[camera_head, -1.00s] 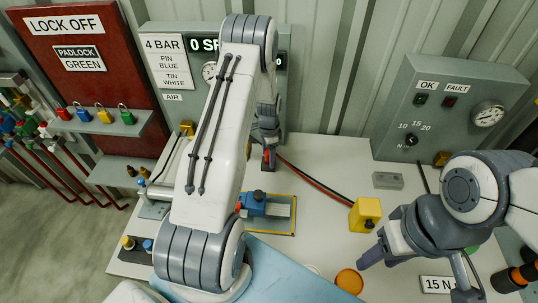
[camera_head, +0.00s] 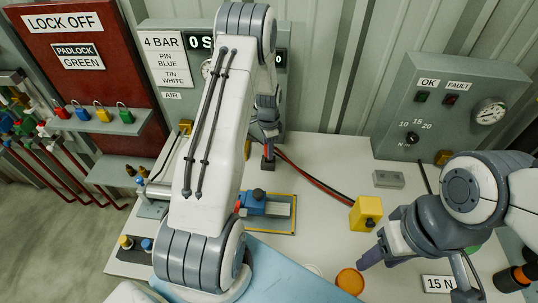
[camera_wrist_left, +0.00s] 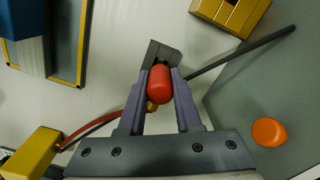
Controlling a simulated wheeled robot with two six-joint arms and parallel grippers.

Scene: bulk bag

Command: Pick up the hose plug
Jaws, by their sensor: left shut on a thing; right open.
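The hose plug (camera_wrist_left: 159,84) is a rounded red piece in the left wrist view, between the two purple fingers of my left gripper (camera_wrist_left: 160,98). The fingers are shut on it. A dark grey block (camera_wrist_left: 160,52) shows just beyond the plug; I cannot tell whether they touch. In the head view my left gripper (camera_head: 268,150) is low over the back of the white table, and the plug is hard to make out there. My right gripper (camera_head: 369,257) is open and empty near the orange disc (camera_head: 350,281) at the table's front right.
A red and a black hose (camera_head: 312,180) run to a yellow block (camera_head: 366,213). A blue clamp (camera_head: 252,203) sits on a yellow-edged plate. A small grey block (camera_head: 388,179) lies at the back right. Grey control boxes (camera_head: 440,110) stand along the back wall.

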